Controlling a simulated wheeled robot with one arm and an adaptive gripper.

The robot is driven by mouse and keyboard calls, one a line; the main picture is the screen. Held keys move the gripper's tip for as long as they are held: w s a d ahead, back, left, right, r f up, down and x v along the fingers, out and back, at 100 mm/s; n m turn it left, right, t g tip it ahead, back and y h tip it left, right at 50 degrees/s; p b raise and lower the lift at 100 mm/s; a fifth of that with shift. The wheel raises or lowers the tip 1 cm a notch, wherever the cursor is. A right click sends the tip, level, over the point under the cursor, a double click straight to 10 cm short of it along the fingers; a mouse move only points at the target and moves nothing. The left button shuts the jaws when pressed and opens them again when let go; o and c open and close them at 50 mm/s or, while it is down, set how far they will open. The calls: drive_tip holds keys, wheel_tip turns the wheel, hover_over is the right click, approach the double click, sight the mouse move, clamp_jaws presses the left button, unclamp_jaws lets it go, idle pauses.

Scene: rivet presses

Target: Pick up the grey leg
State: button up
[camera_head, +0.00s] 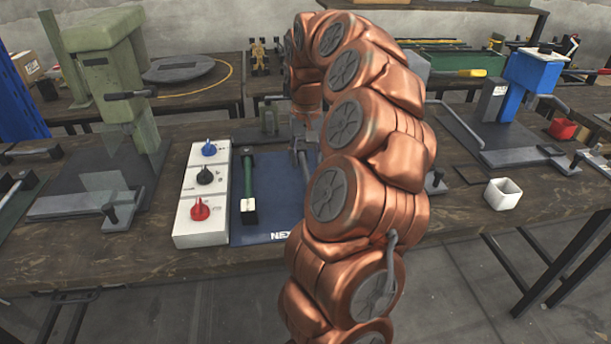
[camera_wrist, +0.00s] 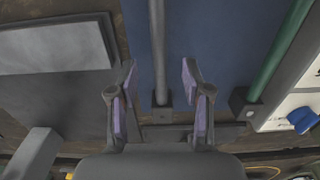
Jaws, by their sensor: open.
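The grey leg (camera_wrist: 158,45) is a thin straight rod ending in a dark block (camera_wrist: 162,113), lying over the blue mat (camera_wrist: 225,40) in the wrist view. My gripper (camera_wrist: 158,78) is open, with one purple-padded finger on each side of the rod. The rod appears between the fingers with a gap on both sides; their height above it is hard to judge. In the head view my copper arm hides most of the grey leg and my gripper. A similar green leg (camera_head: 248,185) lies to the left on the blue mat (camera_head: 268,218).
A white control box (camera_head: 203,195) with blue, black and red knobs stands left of the mat. A green press (camera_head: 115,80) is farther left, a blue press (camera_head: 530,85) at right. A white square cup (camera_head: 502,193) sits near the right table edge.

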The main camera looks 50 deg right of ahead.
sight(306, 169)
drive_tip(key=shift+w+f, duration=0.1)
drive_tip(key=shift+f, duration=2.7)
clamp_jaws()
